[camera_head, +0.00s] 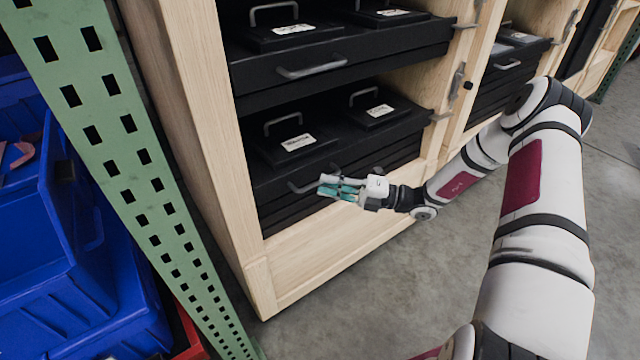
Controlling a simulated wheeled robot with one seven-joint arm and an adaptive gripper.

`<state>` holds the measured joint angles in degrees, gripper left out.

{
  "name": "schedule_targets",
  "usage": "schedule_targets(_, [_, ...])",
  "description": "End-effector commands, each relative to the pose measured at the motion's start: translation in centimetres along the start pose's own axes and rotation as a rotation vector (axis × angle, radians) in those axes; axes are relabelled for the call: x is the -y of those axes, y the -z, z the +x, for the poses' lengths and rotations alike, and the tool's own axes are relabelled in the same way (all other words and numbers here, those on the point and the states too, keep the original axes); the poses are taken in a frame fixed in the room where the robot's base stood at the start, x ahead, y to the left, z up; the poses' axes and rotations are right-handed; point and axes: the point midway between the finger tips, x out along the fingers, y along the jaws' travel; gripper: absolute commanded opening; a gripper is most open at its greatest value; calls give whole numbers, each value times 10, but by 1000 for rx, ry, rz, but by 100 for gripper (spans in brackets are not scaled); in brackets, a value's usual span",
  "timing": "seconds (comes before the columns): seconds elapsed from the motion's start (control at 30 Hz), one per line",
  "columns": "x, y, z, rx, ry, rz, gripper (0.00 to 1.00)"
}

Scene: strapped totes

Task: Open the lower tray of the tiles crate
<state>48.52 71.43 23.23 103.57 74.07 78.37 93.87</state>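A pale wooden crate (310,272) holds black trays at two levels. The lower tray (275,178) has a grey bar handle (298,186) on its front, and it looks pushed in. My gripper (330,187), with teal finger pads, is right in front of this handle and covers its right part. Whether the fingers touch the handle or are around it cannot be told, nor how far apart they are. The labels are too small to read surely, so I cannot confirm which crate is the tiles crate.
Above is an upper tray (262,96) with its own handle (312,69). Two lidded boxes with labels, a left one (290,150) and a right one (372,118), stand over the lower tray. A green perforated post (125,160) and blue bins (70,290) are left. Concrete floor (395,290) is clear in front.

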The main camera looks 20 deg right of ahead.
Motion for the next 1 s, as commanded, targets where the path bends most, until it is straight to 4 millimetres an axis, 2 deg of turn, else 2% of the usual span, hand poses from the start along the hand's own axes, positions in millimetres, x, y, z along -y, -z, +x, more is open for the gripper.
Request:
schedule_targets(0.2, [0,0,22,0,0,-2,18])
schedule_targets(0.57, [0,0,26,1,0,-1,18])
schedule_targets(0.63, [0,0,26,1,0,-1,2])
schedule_targets(0.67, [0,0,26,1,0,-1,0])
schedule_targets(1.0, [-1,2,23,1,0,0,0])
